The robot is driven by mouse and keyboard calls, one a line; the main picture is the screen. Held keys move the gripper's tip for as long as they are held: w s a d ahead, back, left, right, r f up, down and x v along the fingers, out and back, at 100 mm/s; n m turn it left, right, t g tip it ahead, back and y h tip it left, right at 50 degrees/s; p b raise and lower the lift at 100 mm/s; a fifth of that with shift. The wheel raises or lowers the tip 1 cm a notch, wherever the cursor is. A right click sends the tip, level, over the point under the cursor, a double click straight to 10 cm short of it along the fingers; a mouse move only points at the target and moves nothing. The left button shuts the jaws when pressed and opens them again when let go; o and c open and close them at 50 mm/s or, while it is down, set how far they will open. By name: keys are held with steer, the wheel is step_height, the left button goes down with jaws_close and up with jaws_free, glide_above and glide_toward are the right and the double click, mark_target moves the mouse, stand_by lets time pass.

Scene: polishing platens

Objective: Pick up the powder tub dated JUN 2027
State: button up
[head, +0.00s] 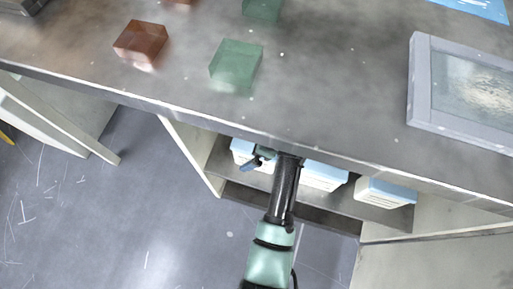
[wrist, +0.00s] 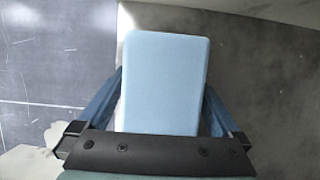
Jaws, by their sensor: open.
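Three white tubs with light blue lids stand on a shelf under the bench: a left tub (head: 239,148), a middle tub (head: 324,176) and a right tub (head: 386,193). I cannot read a date on any of them. My gripper (head: 264,157) reaches into the shelf at the left and middle tubs, partly covering them. In the wrist view, a blue lid (wrist: 165,65) fills the middle, between the open fingers of my gripper (wrist: 164,85), one on each side. I cannot tell whether the fingers touch the tub. The tub's near end is hidden behind the gripper body.
The grey bench top (head: 330,95) overhangs the shelf (head: 340,203). On it are a red-brown block (head: 140,42), a green block (head: 236,66) and a grey-framed tray (head: 420,85). A white side panel (head: 190,150) bounds the shelf at left. The floor (head: 130,220) in front is clear.

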steer(key=shift+f, duration=0.1)
stand_by(0.3)
steer(key=shift+c, duration=0.3)
jaws_close()
